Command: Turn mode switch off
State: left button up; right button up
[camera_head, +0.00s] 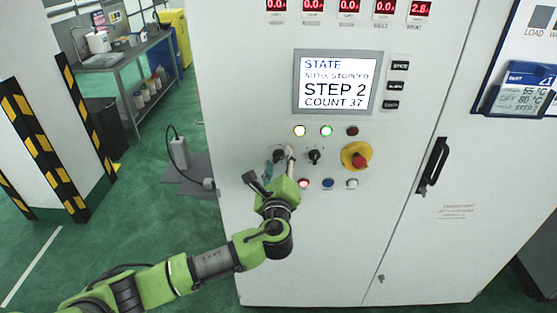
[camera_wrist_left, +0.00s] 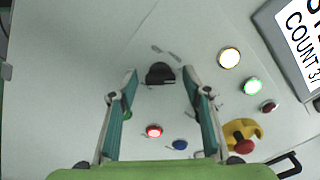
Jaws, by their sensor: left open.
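Two black rotary switches sit on the grey cabinet front below the display. The left switch (camera_head: 279,156) is partly covered by my gripper in the head view; the right switch (camera_head: 315,156) stands clear beside it. The labels are too small to read, so I cannot tell which one is the mode switch. My left gripper (camera_head: 270,167) is open in front of the left switch. In the left wrist view a black switch (camera_wrist_left: 160,74) shows between the spread fingertips of my left gripper (camera_wrist_left: 158,84), with room on both sides. My right gripper is not in view.
A display (camera_head: 338,82) reads STATE, STEP 2, COUNT 37. A red emergency stop (camera_head: 359,160) on a yellow base is right of the switches. Lit and unlit buttons lie above and below them. A black door handle (camera_head: 433,165) is further right.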

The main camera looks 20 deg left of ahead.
pick_arm(q)
jog(key=shift+c, duration=0.3)
jog(key=c, duration=1)
